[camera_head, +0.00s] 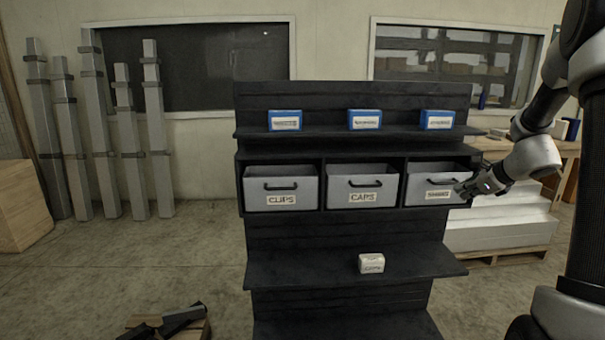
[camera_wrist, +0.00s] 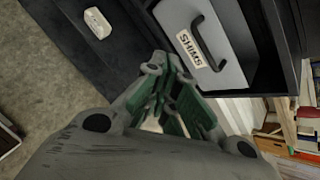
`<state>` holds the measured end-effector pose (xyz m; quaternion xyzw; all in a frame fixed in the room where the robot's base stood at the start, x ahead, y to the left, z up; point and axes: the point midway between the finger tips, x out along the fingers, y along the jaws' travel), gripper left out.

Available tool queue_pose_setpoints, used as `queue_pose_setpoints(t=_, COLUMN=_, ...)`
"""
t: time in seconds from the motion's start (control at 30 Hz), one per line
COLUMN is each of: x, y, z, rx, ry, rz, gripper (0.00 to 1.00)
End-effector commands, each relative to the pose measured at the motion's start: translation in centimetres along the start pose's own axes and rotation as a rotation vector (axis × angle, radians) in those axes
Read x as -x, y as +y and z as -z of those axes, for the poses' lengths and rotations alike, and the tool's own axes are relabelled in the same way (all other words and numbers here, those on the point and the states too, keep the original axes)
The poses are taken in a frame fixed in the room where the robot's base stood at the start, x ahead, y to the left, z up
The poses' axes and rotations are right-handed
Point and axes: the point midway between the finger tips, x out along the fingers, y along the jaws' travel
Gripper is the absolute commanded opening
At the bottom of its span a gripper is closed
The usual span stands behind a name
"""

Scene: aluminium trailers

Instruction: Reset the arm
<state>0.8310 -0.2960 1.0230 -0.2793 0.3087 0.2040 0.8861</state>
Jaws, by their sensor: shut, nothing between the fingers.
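My gripper (camera_head: 468,190) is in front of the right-hand grey drawer (camera_head: 430,181) of the dark shelf unit, near its handle. In the wrist view my gripper (camera_wrist: 170,85) has its green-padded fingers together and holds nothing. The drawer's label reads SHIMS in the wrist view, where its front (camera_wrist: 205,50) lies just beyond the fingers. I cannot tell whether the fingers touch the drawer. My arm (camera_head: 535,155) reaches in from the right side of the head view.
Drawers labelled CLIPS (camera_head: 282,187) and CAPS (camera_head: 361,187) sit to the left. Three blue boxes, one in the middle (camera_head: 364,119), stand on the upper shelf. A white box (camera_head: 371,263) is on the lower shelf. White stacked blocks (camera_head: 500,225) on a pallet stand right of the unit.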

Motion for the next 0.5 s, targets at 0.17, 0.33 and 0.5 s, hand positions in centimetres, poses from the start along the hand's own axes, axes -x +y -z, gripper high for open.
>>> queue_pose_setpoints(t=0.17, x=6.1, y=9.0, z=0.9, rx=0.636, ry=0.026, rz=-0.267, gripper=0.0)
queue_pose_setpoints(t=0.33, x=14.4, y=17.2, z=1.2, rx=1.265, ry=-0.008, rz=-0.532, gripper=0.0)
queue_pose_setpoints(t=0.5, x=22.7, y=22.9, z=2.5, rx=1.805, ry=-0.03, rz=-0.747, gripper=0.0)
